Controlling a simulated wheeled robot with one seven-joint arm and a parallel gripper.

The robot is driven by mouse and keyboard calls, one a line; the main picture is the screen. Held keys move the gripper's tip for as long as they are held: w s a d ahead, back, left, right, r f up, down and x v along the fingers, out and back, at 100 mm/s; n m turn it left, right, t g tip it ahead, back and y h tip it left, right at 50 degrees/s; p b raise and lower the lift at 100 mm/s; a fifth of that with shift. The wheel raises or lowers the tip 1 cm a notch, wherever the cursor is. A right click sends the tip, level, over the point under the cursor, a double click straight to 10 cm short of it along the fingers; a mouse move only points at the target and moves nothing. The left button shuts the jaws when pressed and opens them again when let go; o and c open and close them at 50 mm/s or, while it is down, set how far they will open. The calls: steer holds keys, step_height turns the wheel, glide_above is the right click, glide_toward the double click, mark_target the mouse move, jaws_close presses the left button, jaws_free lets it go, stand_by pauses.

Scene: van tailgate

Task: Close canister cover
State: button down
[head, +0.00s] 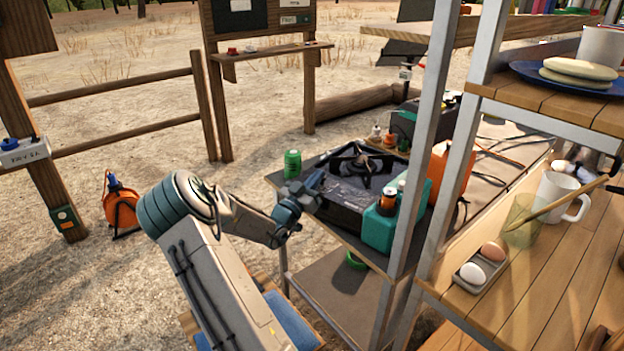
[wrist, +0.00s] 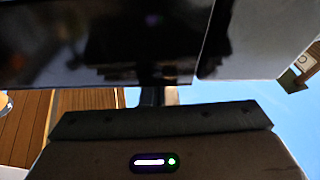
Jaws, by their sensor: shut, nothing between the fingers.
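A dark camp stove (head: 362,172) with a burner grate sits on a small metal table (head: 300,225). A dark, glossy panel on its near side (head: 345,196) may be the canister cover; I cannot tell how far it stands open. My gripper (head: 316,184) is shut and empty at the left end of the stove, close to this panel. I cannot tell whether it touches. In the wrist view a dark glossy surface (wrist: 110,40) fills the upper part, with a grey-edged panel (wrist: 255,40) at right. No canister is plainly visible in the stove.
A green can (head: 292,163) stands at the table's back left corner. Open sandy ground lies left of the table.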

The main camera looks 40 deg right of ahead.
steer(key=shift+a+f, duration=0.1)
steer(key=shift+f, duration=0.15)
steer(key=shift+r, duration=0.55)
step_height(320, 180, up, 4)
steer(key=shift+w+f+p, duration=0.1)
steer(key=shift+f+p, duration=0.1)
steer(key=shift+p, duration=0.75)
steer(key=v, duration=1)
steer(key=shift+b, duration=0.45)
steer(key=shift+f, duration=0.1)
